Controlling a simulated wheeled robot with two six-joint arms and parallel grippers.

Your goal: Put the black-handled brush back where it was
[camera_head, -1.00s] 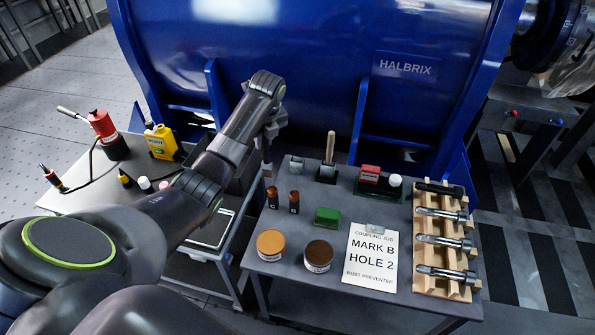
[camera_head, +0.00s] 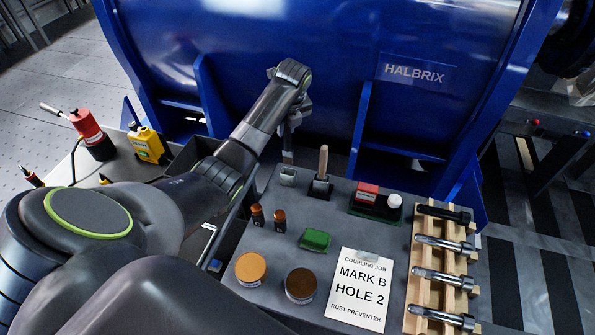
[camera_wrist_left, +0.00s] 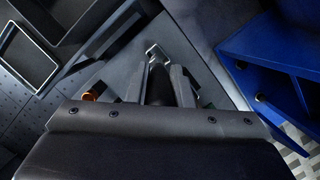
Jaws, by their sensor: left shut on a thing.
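My left gripper (camera_head: 290,127) is shut on the black-handled brush (camera_head: 287,156), which hangs down from the fingers at the back left of the bench. In the left wrist view the black handle (camera_wrist_left: 157,84) sits between the two fingers, with a pale metal part beyond it. A small grey holder (camera_head: 288,177) stands right below the brush. I cannot tell whether the brush tip is inside it or just above. A wooden-handled brush (camera_head: 323,162) stands upright in a black holder to the right. My right gripper is not in view.
The blue machine (camera_head: 330,75) rises close behind.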

